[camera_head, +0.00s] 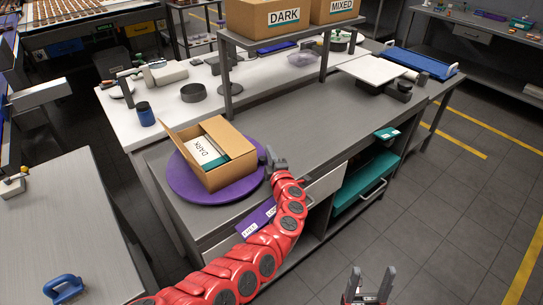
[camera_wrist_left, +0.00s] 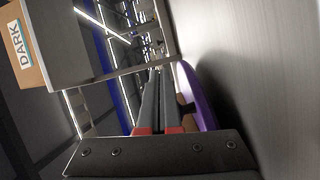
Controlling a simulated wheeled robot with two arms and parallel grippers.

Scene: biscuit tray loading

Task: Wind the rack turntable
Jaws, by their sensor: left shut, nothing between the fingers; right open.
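A purple round turntable (camera_head: 178,184) lies on the near left end of the grey workbench. An open cardboard box (camera_head: 228,171) with a white card marked DARK stands on it. My left gripper (camera_head: 269,156) is shut and empty at the turntable's right edge, beside the box; I cannot tell whether it touches the rim. In the left wrist view its closed fingers (camera_wrist_left: 158,100) point along the purple turntable edge (camera_wrist_left: 196,95). My right gripper (camera_head: 371,280) is open and empty over the floor at the bottom, away from the bench.
A shelf above the bench (camera_head: 262,43) carries boxes marked DARK (camera_head: 270,19) and MIXED. A white board (camera_head: 371,69) and a blue tray (camera_head: 421,63) lie at the back right. A teal drawer (camera_head: 362,183) sits under the bench. The middle of the grey top is clear.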

